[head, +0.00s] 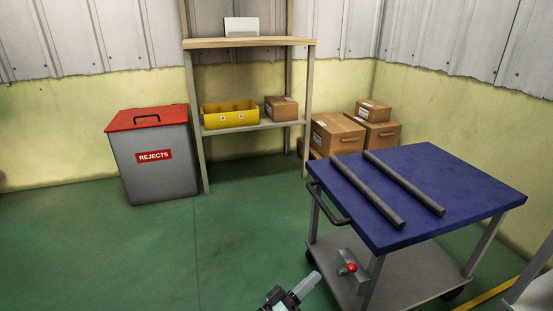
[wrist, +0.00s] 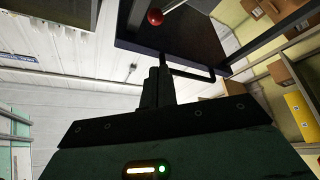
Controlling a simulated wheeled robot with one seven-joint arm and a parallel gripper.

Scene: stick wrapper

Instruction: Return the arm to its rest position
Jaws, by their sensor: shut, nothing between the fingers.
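My gripper (wrist: 157,78) shows in the wrist view as two dark fingers side by side, closed together with nothing between them. In the head view, part of my arm shows at the bottom edge, in front of and left of the cart's lower shelf. The wrist camera looks up past the fingers toward the wall and ceiling. A cart with a blue top (head: 470,195) stands at the right; its dark top also shows in the wrist view (wrist: 185,40), beyond the fingertips. Two dark grey sticks (head: 368,192) (head: 403,183) lie side by side on the blue top.
A red knob (head: 352,267) sits on a bracket at the cart's lower shelf. A black handle (head: 330,205) juts from the cart's left side. A grey rejects bin (head: 150,175), shelving with a yellow bin (head: 230,115), and cardboard boxes (head: 337,134) stand behind. Green floor is clear at left.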

